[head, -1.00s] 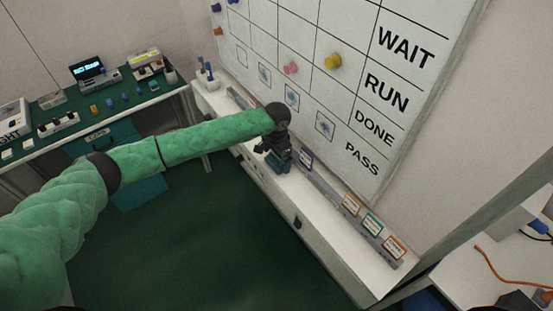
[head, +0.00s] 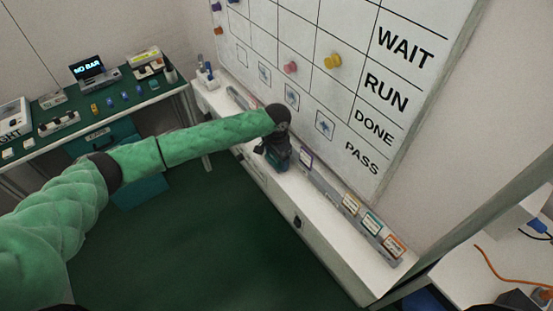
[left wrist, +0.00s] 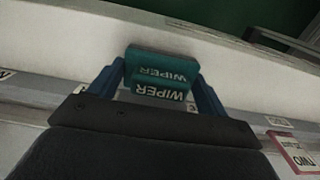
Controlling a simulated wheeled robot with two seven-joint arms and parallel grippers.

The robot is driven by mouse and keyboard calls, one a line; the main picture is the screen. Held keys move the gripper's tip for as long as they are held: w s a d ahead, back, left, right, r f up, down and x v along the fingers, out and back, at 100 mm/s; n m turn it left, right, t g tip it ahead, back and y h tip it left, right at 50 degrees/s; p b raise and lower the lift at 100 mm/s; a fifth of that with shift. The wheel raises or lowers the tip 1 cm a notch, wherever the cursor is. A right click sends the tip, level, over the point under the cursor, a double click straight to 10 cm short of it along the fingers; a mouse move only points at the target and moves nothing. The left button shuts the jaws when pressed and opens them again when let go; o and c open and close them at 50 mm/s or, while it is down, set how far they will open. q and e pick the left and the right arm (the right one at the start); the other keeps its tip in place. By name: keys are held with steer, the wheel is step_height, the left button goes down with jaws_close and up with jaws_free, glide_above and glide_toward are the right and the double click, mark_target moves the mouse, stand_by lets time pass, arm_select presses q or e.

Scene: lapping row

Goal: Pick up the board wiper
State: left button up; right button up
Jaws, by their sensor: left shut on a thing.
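The board wiper (left wrist: 160,72) is a teal block with WIPER in white letters, seen close in the left wrist view. My left gripper (left wrist: 152,90) is shut on it, with a blue finger on each side. In the head view the gripper (head: 275,150) is at the white ledge below the board, and the wiper (head: 279,164) shows as a small teal piece under it. I cannot tell whether the wiper touches the ledge. My right gripper is not in view.
The whiteboard (head: 350,133) with magnets and WAIT, RUN, DONE and PASS rows rises behind the ledge (head: 318,232). Several label cards stand in a grey rail (head: 330,190) along it. A green bench (head: 120,103) with devices is at the left. The floor in front is clear.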

arm_select(q)
step_height(320, 180, up, 8)
steer(key=b, duration=0.3)
steer(key=shift+r, duration=0.75)
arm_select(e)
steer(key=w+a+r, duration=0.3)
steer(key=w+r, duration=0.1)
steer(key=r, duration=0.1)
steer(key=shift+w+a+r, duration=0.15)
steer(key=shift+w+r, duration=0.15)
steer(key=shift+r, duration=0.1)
